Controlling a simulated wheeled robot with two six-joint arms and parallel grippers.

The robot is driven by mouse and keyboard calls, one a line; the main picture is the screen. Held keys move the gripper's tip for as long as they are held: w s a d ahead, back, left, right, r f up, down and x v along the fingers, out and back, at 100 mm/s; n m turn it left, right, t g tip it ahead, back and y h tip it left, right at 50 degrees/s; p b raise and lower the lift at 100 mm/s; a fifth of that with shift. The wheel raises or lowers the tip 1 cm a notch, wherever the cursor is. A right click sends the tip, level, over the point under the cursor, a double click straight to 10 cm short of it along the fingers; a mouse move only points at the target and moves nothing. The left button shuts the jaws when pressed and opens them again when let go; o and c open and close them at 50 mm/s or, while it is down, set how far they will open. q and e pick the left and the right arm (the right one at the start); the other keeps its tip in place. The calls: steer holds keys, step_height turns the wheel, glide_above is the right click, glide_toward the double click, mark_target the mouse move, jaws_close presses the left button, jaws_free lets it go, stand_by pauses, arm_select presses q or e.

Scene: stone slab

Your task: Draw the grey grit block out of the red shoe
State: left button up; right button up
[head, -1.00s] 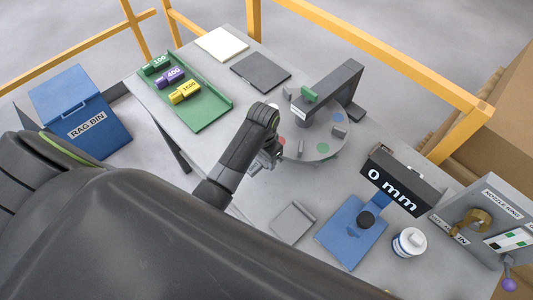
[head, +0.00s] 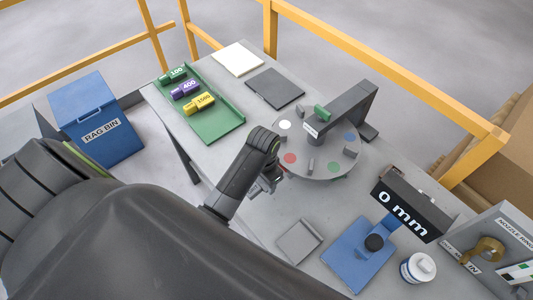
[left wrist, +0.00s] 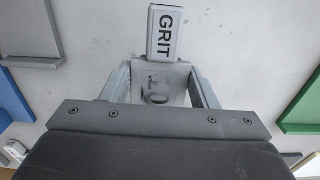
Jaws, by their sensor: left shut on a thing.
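My left gripper (head: 268,184) is shut on the grey grit block (left wrist: 165,34), which is marked GRIT and shows beyond the fingers in the left wrist view. A grey face with dark, blurred marks lies between the fingers. In the head view the gripper is just off the near-left rim of the round grey turntable (head: 325,172). A red spot (head: 290,158) on the turntable lies up and right of the gripper. I cannot clearly make out the red shoe itself, nor whether the block is fully clear of it. The right gripper is not in view.
A dark overhead arm (head: 345,112) spans the turntable, which carries small grey uprights (head: 311,165). A green tray (head: 222,128) with marked blocks is at the back left. A grey plate (head: 299,242), blue stand (head: 352,255) and white jar (head: 418,268) are near front. The rag bin (head: 98,118) stands left.

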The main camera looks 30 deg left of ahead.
mark_target(256, 188)
arm_select(q)
steer(key=shift+s+a+r, duration=0.1)
steer(key=shift+r, duration=0.05)
steer(key=shift+s+a+r, duration=0.25)
steer(key=shift+s+r, duration=0.45)
steer(key=shift+s+a+r, duration=0.2)
steer(key=shift+s+r, duration=0.5)
